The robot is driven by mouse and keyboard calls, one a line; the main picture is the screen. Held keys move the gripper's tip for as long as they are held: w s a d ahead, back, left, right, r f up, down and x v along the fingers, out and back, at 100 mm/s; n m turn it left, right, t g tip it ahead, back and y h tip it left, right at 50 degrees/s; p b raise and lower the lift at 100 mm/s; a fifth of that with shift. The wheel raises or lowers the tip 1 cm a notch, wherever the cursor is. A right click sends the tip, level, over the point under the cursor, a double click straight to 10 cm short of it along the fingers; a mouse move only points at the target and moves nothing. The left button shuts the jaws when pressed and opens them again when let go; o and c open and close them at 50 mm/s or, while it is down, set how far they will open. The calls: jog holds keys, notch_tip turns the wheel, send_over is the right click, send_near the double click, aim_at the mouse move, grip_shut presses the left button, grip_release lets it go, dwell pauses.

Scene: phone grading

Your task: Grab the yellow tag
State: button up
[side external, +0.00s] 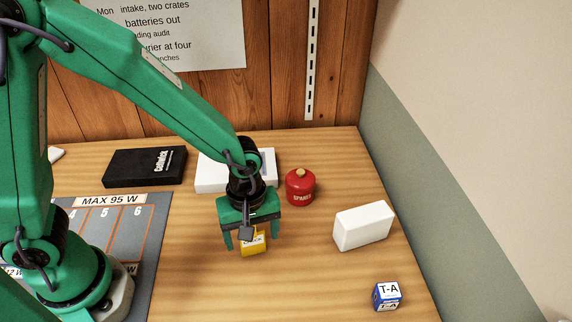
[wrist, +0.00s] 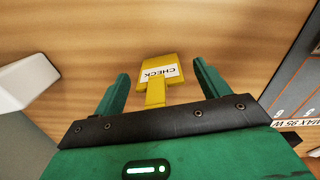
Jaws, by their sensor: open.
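The yellow tag (side external: 253,246) is on the wooden table below my gripper (side external: 254,241), partly hidden by it in the side view. In the wrist view the tag (wrist: 160,72) has a wide body with a white label reading CHECK and a narrower yellow stem toward my gripper. My gripper (wrist: 160,82) is open, with one green finger on each side of the tag and a gap on both sides. I cannot tell how high the fingertips are above the table.
A red tin (side external: 301,188) and a white tray (side external: 211,174) stand behind my gripper. A white block (side external: 363,226) and a T-A cube (side external: 387,296) are to the right. A black box (side external: 145,167) and a grey marked mat (side external: 142,240) lie left. The front table is clear.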

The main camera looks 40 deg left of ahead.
dwell(0.5)
jog(key=c, duration=1)
jog(key=shift+r, duration=0.1)
jog(key=shift+c, duration=0.2)
jog(key=shift+r, duration=0.8)
notch_tip(320, 180, up, 2)
jog(key=shift+r, duration=0.1)
jog(key=s+d+r, duration=0.5)
jog(key=s+r, duration=0.2)
jog(key=s, duration=0.3)
jog(key=shift+d, duration=0.4)
